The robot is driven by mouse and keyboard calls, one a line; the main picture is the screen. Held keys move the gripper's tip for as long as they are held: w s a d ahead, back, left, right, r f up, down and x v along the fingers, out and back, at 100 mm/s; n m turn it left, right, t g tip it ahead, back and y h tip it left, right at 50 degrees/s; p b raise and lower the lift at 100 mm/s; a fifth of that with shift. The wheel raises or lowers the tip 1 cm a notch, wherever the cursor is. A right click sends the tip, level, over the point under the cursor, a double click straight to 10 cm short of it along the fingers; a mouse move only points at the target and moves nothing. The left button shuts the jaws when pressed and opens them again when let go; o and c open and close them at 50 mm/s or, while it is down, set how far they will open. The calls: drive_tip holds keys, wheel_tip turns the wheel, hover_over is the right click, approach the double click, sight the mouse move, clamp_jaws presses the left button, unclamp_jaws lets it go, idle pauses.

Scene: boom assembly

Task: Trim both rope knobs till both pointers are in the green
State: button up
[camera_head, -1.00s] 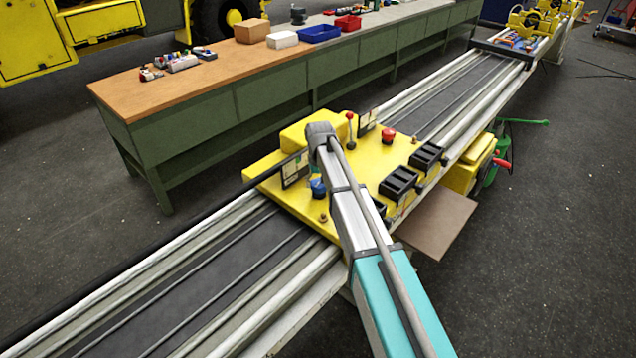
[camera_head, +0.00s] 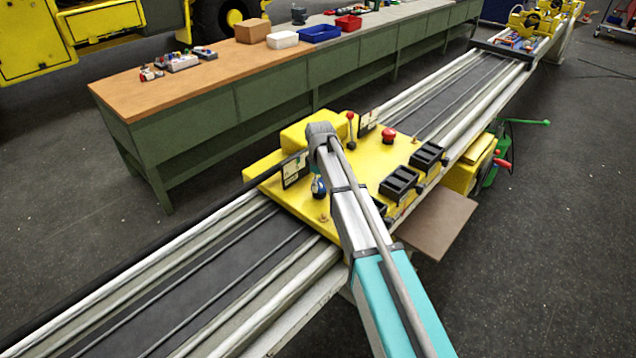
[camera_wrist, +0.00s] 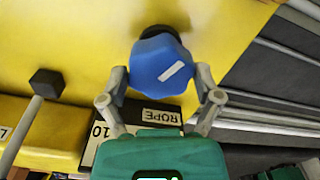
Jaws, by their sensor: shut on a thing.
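A blue rope knob (camera_wrist: 163,66) with a white mark sits on the yellow panel (camera_wrist: 70,40) in the wrist view. My gripper (camera_wrist: 162,84) is shut on this knob, one finger at each side. A dial with a "ROPE" label (camera_wrist: 157,115) is partly hidden behind my gripper, and its pointer cannot be read there. In the head view, a gauge (camera_head: 296,170) stands on the panel left of my arm, and a second gauge (camera_head: 367,121) stands farther back. Both are too small to read. The second rope knob cannot be made out.
A red mushroom button (camera_head: 388,135), a red-tipped lever (camera_head: 350,128) and black boxes (camera_head: 400,183) are on the panel. A green workbench (camera_head: 230,110) runs behind the rails.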

drive_tip(key=shift+d+n, duration=0.1)
drive_tip(key=shift+n, duration=0.5)
drive_tip(key=o, duration=0.9)
drive_tip(key=shift+w, duration=0.1)
drive_tip(key=shift+r, duration=0.1)
